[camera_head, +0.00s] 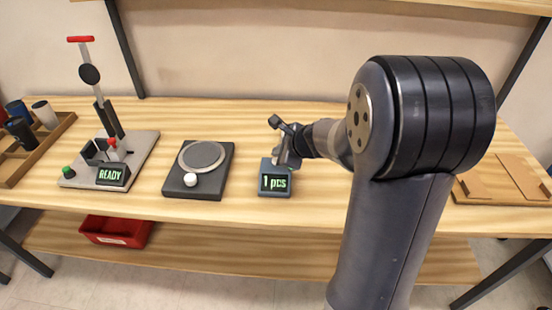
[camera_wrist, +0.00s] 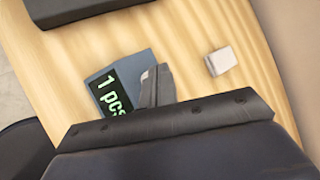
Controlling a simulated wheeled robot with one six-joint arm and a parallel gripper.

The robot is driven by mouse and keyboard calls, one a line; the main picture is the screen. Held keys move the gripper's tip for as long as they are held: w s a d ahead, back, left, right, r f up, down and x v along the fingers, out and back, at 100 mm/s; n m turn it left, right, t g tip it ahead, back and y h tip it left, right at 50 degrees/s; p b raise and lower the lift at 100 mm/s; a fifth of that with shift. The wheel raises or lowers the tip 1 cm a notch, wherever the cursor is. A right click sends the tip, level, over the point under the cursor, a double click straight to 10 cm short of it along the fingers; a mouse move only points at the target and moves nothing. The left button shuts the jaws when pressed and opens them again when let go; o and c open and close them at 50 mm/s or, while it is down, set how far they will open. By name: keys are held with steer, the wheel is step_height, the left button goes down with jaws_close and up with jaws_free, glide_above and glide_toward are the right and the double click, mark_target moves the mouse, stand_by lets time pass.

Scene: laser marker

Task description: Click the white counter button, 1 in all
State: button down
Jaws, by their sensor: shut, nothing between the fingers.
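The counter (camera_head: 268,170) is a small blue-grey box on the wooden table with a dark display (camera_head: 275,183) reading "1 pcs" in green. The wrist view shows the counter (camera_wrist: 105,75) and its display (camera_wrist: 113,97) as well. My gripper (camera_head: 288,162) is shut and empty, with its fingertips at the right part of the counter's top. In the wrist view the closed fingers (camera_wrist: 157,82) cover that part of the box. Whether the fingertips touch the box I cannot tell.
A small white block (camera_wrist: 221,61) lies apart from the counter. A dark plate with a round disc (camera_head: 203,156) and white knob (camera_head: 190,180) stands left. Further left are a lever press (camera_head: 140,150) reading "READY" and a wooden tray (camera_head: 60,127). A wooden board (camera_head: 505,178) lies right.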

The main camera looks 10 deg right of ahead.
step_height(320, 180, up, 5)
steer(key=p, duration=0.4)
steer(key=shift+p, duration=0.3)
stand_by(0.6)
